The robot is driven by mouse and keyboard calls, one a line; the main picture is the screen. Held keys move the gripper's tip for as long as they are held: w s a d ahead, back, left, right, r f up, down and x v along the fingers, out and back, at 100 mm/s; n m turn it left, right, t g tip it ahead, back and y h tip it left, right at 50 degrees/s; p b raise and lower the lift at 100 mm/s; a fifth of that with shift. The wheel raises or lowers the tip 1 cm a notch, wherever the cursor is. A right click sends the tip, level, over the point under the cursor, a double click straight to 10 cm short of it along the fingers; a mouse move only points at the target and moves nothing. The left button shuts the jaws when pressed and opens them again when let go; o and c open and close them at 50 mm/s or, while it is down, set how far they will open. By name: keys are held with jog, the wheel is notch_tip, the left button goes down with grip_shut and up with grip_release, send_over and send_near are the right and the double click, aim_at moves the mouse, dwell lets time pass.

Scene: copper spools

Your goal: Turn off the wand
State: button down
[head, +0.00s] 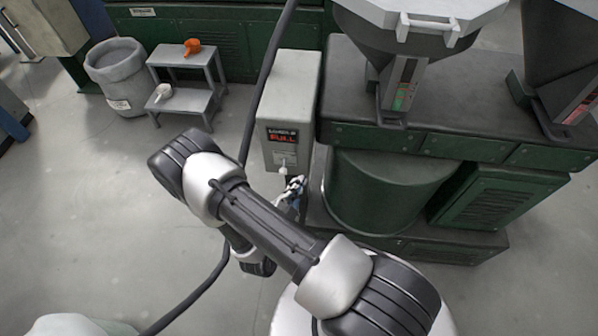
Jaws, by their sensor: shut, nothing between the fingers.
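A tall light grey box (288,95) stands left of the green machine. Its front has a small dark display (282,136) with red letters reading FULL. A small pale lever or knob (283,169) sticks out below the display. My gripper (295,185) is shut and empty, just to the lower right of this knob. It is small in view and partly hidden by my arm, and I cannot tell whether it touches the knob. A black hose (264,75) passes along the box's left side and runs down behind my arm. I cannot make out a separate wand.
The green machine (460,145) with grey hoppers (415,40) fills the right. A grey step stool (185,98) holds an orange scoop (192,47) and a white one (163,92). A grey bin (121,75) stands beside it. The floor at left is clear.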

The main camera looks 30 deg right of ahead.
jog(key=s+a+f, duration=0.2)
jog(key=a+f, duration=0.3)
jog(key=shift+s+f, duration=0.25)
jog(key=shift+s, duration=0.05)
jog(key=s+d+r+m+g+b, duration=0.1)
jog(key=s+d+r+m+g, duration=0.15)
jog(key=r+m+g, duration=0.7)
jog(key=s+d+r+m+g, duration=0.2)
jog(key=d+r+m+g, duration=0.1)
jog(key=r+m, duration=1.3)
jog(key=s+a+r+m+t+y, duration=0.3)
jog(key=s+a+r+m+y, duration=0.1)
jog(key=m, duration=1)
jog(key=s+a+r+m+t+y+b, duration=0.1)
jog(key=s+a+r+m+t+y, duration=0.2)
jog(key=m, duration=1.1)
jog(key=shift+s+a+r+y, duration=0.9)
jog(key=shift+s+r+y, duration=1)
jog(key=shift+r+y, duration=0.7)
